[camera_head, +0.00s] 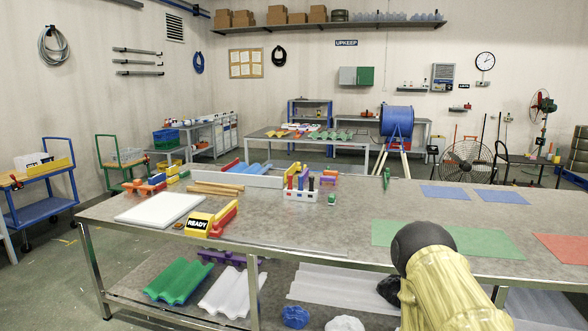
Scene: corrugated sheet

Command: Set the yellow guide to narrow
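I cannot tell for sure which thing is the yellow guide, or its setting. A yellow block with a black READY sign (199,223) sits near the front edge of the main table (300,232), beside a red block (225,217). Small yellow pieces also show near a white holder with coloured upright items (300,195), and at the far left end of the table. My yellow arm with a black joint rises at the lower right.
A white board (160,208) and wooden strips (215,188) lie on the table's left half. A long pale rail (238,178) stands behind them. Green (395,235), blue (444,192) and red (562,247) flat sheets lie to the right. Corrugated sheets (180,281) rest on the lower shelf.

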